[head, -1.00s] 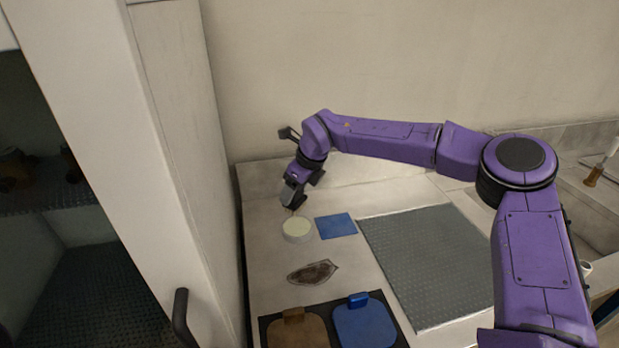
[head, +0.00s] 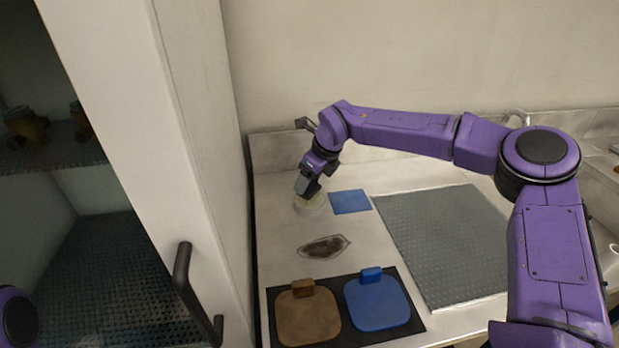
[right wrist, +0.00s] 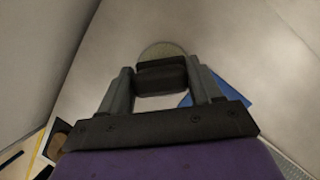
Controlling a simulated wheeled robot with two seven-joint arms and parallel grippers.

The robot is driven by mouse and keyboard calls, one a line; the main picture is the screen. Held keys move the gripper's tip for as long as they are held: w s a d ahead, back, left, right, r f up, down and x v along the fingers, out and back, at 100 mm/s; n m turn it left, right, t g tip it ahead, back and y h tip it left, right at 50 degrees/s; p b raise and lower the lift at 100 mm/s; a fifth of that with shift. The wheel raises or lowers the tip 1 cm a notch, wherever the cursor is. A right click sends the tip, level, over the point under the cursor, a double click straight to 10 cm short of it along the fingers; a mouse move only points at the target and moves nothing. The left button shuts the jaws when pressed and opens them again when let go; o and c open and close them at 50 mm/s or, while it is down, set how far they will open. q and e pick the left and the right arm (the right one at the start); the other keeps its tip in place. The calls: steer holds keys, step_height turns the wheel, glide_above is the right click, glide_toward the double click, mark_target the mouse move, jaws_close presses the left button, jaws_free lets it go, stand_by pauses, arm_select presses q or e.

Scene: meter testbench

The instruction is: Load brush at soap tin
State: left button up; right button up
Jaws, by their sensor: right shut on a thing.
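The soap tin (head: 312,207) is a round, pale, low tin on the counter, left of a blue cloth-like square. Its pale top also shows in the right wrist view (right wrist: 163,48), partly covered by the gripper. My right gripper (head: 308,190) reaches down over the tin, hiding part of its top. In the right wrist view its fingers are shut on a dark block (right wrist: 160,77), likely the brush's handle. The bristles are hidden, and I cannot tell whether they touch the soap. My left gripper is not in view.
The blue square (head: 350,201) lies beside the tin. A brown pad (head: 308,318) and a blue pad (head: 378,303) sit on a black mat. A ribbed grey mat (head: 445,240) lies right. An open cabinet (head: 183,160) stands left.

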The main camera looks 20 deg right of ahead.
steer(key=shift+f+b, duration=0.3)
steer(key=shift+f, duration=0.25)
stand_by(0.6)
steer(key=shift+f, duration=0.1)
stand_by(0.9)
step_height(320, 180, up, 7)
steer(key=p, duration=0.6)
stand_by(0.3)
stand_by(0.4)
